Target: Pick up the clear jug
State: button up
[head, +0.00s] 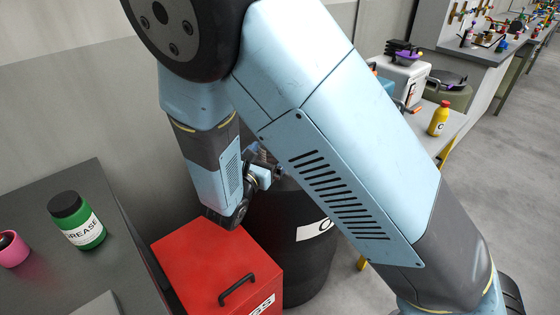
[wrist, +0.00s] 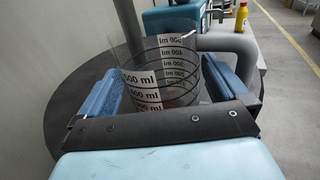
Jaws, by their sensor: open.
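The clear jug (wrist: 160,75) stands upright in the wrist view, a see-through cylinder with white ml labels and dark ring lines. It appears to stand on the round dark top of a black drum (wrist: 70,113). My gripper (wrist: 163,82) is open, with one blue finger on each side of the jug. Whether either finger touches the jug I cannot tell. The jug's lower part is hidden behind the dark gripper bar.
The black drum (head: 300,245) stands beside a red box (head: 215,262) with a black handle. A green grease jar (head: 77,222) stands on the dark left bench. A yellow bottle (head: 439,118) stands on a bench to the right. Open floor lies at right.

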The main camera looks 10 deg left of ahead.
jog(key=shift+w+d, duration=0.1)
jog(key=shift+w, duration=0.3)
jog(key=shift+c, duration=0.5)
jog(key=c, duration=0.7)
